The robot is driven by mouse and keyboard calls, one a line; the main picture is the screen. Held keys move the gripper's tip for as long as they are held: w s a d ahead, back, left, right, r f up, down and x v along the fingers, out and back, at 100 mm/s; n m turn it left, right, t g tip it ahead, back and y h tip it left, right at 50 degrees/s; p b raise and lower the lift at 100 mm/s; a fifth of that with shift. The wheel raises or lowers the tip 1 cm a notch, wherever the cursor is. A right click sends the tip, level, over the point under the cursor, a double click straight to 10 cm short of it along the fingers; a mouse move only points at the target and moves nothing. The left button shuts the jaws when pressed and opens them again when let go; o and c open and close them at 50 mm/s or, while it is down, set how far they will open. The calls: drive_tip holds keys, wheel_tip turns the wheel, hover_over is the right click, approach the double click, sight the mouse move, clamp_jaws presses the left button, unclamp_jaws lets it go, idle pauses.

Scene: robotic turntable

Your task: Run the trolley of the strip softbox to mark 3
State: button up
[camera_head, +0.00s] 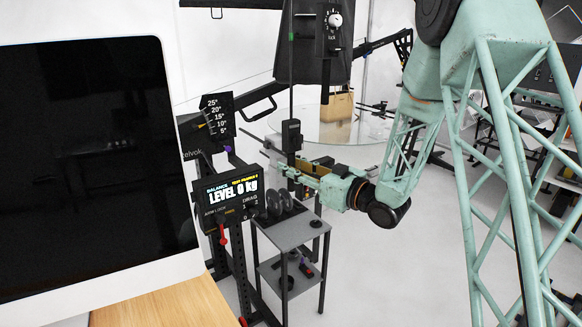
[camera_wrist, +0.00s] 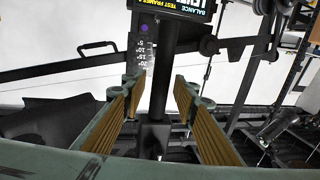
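A dark fabric box (camera_head: 273,60) hangs at the top centre of the head view and looks like the strip softbox. A panel with a white dial (camera_head: 335,20) is in front of it. A thin vertical rod with a black handle-like block (camera_head: 291,135) comes down below it. I cannot make out the trolley or its marks. My gripper (camera_head: 296,172) is at the lower end of this block. In the wrist view my gripper (camera_wrist: 157,92) has its tan-padded fingers apart. A black upright piece (camera_wrist: 154,138) shows between them, with gaps on both sides.
A balance display (camera_head: 232,199) and a degree scale (camera_head: 217,120) stand left of my gripper. A grey cart (camera_head: 297,231) with dark discs is below it. A round glass turntable (camera_head: 365,128) lies behind. A large monitor (camera_head: 90,160) fills the left.

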drive_tip(key=shift+c, duration=0.2)
clamp_jaws()
